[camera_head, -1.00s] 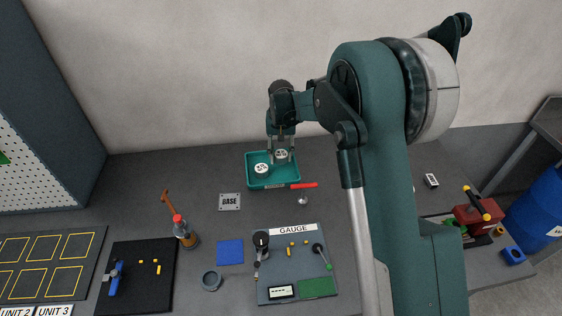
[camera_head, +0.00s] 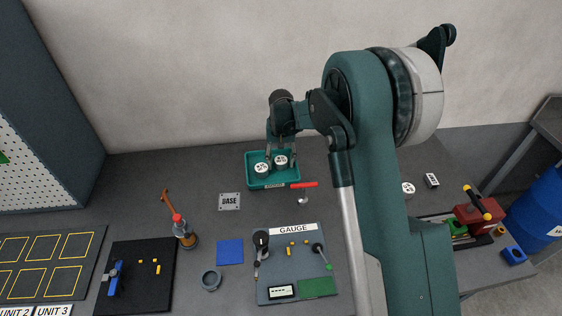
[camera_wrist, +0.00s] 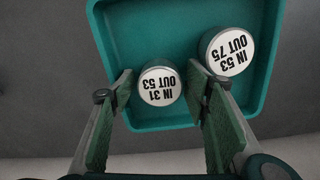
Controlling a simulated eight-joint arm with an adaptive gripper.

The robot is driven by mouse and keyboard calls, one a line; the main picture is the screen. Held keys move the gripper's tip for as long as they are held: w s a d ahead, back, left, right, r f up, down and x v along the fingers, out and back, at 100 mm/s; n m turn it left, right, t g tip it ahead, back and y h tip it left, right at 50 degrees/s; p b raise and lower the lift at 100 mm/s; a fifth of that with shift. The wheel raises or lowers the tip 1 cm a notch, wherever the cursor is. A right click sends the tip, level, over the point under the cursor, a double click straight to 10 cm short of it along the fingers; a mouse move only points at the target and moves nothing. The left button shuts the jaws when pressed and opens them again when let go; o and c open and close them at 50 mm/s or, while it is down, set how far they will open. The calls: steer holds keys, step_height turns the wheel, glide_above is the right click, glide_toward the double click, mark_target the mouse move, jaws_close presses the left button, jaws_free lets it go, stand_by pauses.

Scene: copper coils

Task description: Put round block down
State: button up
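A round block with a white top marked "IN 31 OUT 53" (camera_wrist: 160,86) sits in the green tray (camera_wrist: 118,30). It also shows at the right of the tray in the head view (camera_head: 281,160). My gripper (camera_wrist: 165,85) is open, with one finger on each side of this block and a narrow gap to both. In the head view my gripper (camera_head: 282,155) is low over the tray (camera_head: 250,176). A second round block, marked "IN 53 OUT 75" (camera_wrist: 229,52), stands in the tray outside my right-hand finger; it is the left one in the head view (camera_head: 262,169).
A red-handled tool (camera_head: 304,186) lies close to the tray's right front corner. A plate marked "BASE" (camera_head: 230,202), a bottle (camera_head: 183,232) and the gauge board (camera_head: 275,275) lie nearer. Another round white-topped piece (camera_head: 408,188) is right of my arm.

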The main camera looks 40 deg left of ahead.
mark_target(282, 160)
steer(key=shift+r, duration=0.1)
stand_by(0.3)
step_height(282, 160, up, 12)
steer(key=shift+p, duration=0.35)
stand_by(0.4)
stand_by(0.5)
steer(key=shift+d+r, duration=0.1)
steer(key=shift+r, duration=0.05)
